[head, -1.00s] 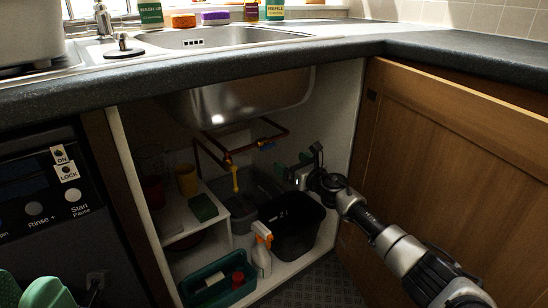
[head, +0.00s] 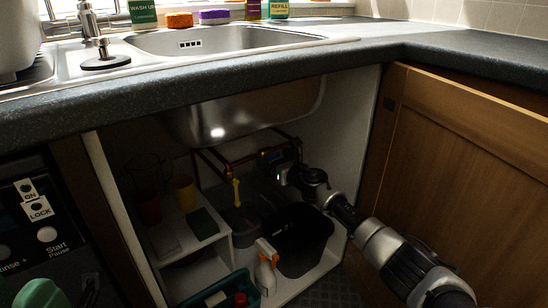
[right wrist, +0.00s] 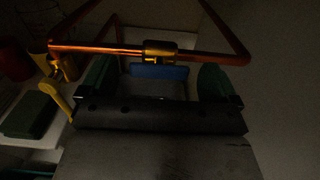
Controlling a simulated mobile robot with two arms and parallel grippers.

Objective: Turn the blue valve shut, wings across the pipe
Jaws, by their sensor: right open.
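The blue valve (right wrist: 158,71) sits on a horizontal copper pipe (right wrist: 110,48), under a brass body (right wrist: 160,50). Its wings look lined up along the pipe. In the head view it is a small dark blue patch, mostly hidden by my right gripper (head: 284,168). In the right wrist view my right gripper (right wrist: 158,84) is open, with one green-padded finger on each side of the blue wings. Contact cannot be made out. Green shapes, probably my left gripper (head: 40,293), show at the lower left edge; the jaws are not clear.
A yellow valve (head: 237,192) hangs on the pipe to the left. Below are a black bin (head: 303,243), a spray bottle (head: 266,268) and a green caddy (head: 212,291). A white shelf (head: 215,240) stands left; the steel sink bowl (head: 245,115) is overhead. The open wooden door (head: 470,165) is right.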

